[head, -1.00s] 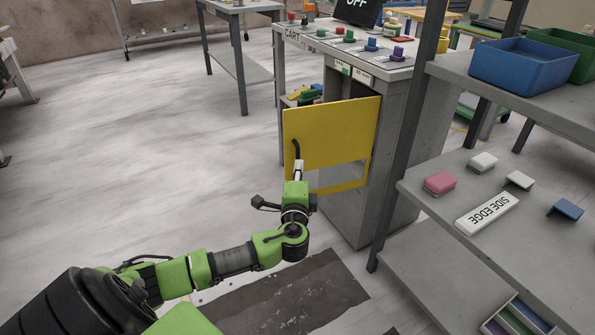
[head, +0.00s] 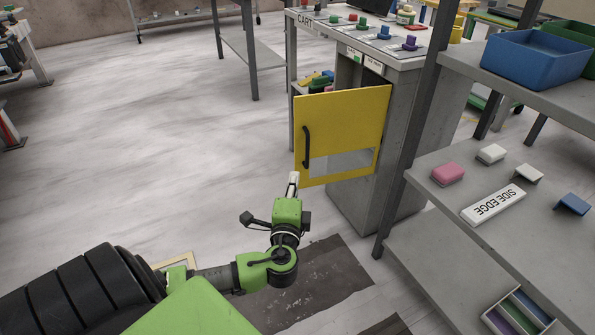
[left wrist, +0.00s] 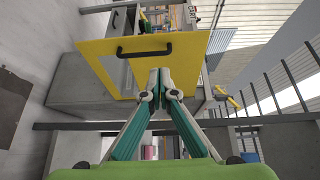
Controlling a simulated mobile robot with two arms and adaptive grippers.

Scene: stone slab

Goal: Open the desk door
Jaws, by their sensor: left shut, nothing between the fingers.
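The yellow desk door (head: 350,118) stands ajar, swung out from the grey desk (head: 362,205). Its black handle (head: 306,147) is upright near the door's left edge; the handle also shows in the left wrist view (left wrist: 144,50). My left gripper (head: 293,179) is just below and in front of the door's lower left corner. In the left wrist view my left gripper's fingertips (left wrist: 159,72) are together and empty, apart from the handle. The compartment behind the door is mostly hidden. My right gripper is not in view.
Coloured knobs stand on the desk top (head: 400,58). A grey shelf (head: 440,203) at right holds a "SIDE EDGE" block (head: 493,203), a pink block (head: 448,174) and a blue bin (head: 533,59). The floor (head: 190,130) left of the door is clear.

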